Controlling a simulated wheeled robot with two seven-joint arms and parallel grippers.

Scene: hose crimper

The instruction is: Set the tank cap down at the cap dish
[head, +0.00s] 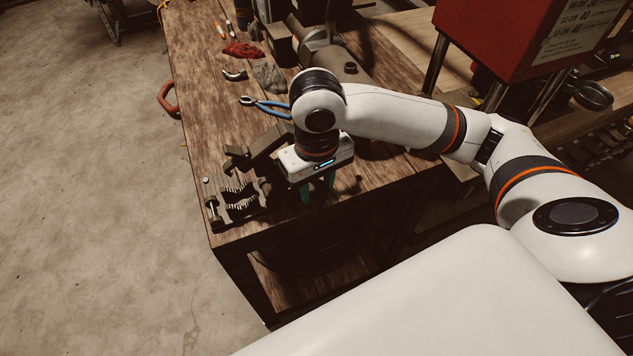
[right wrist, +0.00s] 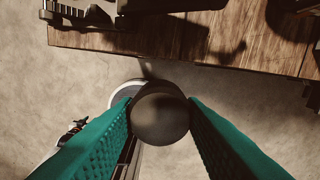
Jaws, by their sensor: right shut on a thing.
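The tank cap (right wrist: 160,112), a dark round piece, is between the teal fingers of my right gripper (right wrist: 160,118) in the right wrist view. The fingers are shut on its sides. In the head view my right gripper (head: 318,190) points down near the front edge of the workbench, and the cap is hidden there. In the right wrist view the floor shows below the cap, with the bench edge above it. A dark round dish (head: 592,95) lies at the far right in the head view; I cannot tell whether it is the cap dish. My left gripper is not in view.
The wooden workbench (head: 205,100) carries a vise-like tool with toothed jaws (head: 235,195), blue-handled pliers (head: 265,105), a red rag (head: 242,50), a grey rag (head: 268,76) and a metal cylinder (head: 340,62). A red box on legs (head: 500,35) stands at right.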

